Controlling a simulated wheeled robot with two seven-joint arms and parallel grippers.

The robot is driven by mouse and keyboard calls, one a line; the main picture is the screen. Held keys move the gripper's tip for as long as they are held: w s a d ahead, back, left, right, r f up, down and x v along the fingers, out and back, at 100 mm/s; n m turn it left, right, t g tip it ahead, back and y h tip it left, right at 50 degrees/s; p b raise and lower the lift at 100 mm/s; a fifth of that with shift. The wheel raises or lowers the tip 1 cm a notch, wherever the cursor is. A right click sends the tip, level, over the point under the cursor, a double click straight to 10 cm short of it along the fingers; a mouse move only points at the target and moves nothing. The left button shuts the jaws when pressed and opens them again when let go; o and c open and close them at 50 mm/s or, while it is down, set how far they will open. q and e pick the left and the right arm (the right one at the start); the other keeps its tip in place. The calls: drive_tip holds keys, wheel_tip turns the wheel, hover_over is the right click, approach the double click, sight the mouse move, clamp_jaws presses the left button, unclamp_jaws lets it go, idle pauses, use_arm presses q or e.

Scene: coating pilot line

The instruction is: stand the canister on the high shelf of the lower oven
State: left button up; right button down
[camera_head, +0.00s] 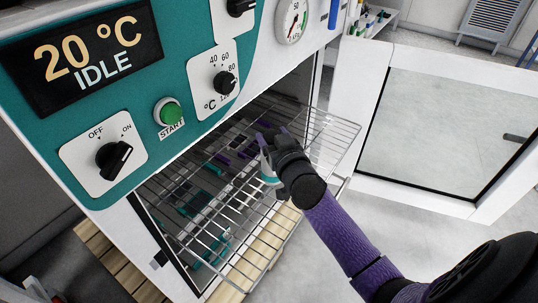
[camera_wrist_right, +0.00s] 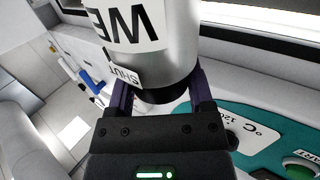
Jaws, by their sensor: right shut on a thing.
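My right gripper (camera_head: 272,147) is shut on the canister (camera_wrist_right: 155,45), a silver cylinder with a white label and a black end. In the right wrist view (camera_wrist_right: 160,100) the purple fingers lie on either side of it near the black end. In the head view the canister is mostly hidden by the gripper. The gripper is over the wire shelf (camera_head: 336,124) of the lower oven (camera_head: 150,235), near the shelf's front edge. The oven chamber is open under the teal control panel. My left gripper is not in view.
The oven door (camera_head: 440,130) stands open at the right. Purple, teal and pale pieces show through the wire bars inside the oven. The panel's knobs (camera_head: 115,157) and green start button (camera_head: 170,113) stick out above the opening. Pale wooden slats (camera_head: 105,255) lie below.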

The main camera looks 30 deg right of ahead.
wheel_tip(320, 180, down, 7)
drive_tip(key=b, duration=0.3)
drive_tip(key=shift+s+a+f, duration=0.1)
drive_tip(key=shift+f+b, duration=0.25)
drive_tip(key=shift+b, duration=0.2)
drive_tip(key=shift+r, duration=0.2)
drive_tip(key=shift+c, duration=1.5)
unclamp_jaws()
drive_tip(key=shift+f, duration=0.1)
drive_tip(key=o, duration=0.3)
drive_tip(key=shift+s+r+p, duration=0.2)
drive_tip(key=shift+p, duration=0.2)
use_arm(q)
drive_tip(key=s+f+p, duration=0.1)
drive_tip(key=p, duration=0.2)
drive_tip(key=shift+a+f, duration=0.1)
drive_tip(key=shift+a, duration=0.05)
use_arm(e)
drive_tip(key=v, duration=1.1)
drive_tip(key=shift+s, duration=0.3)
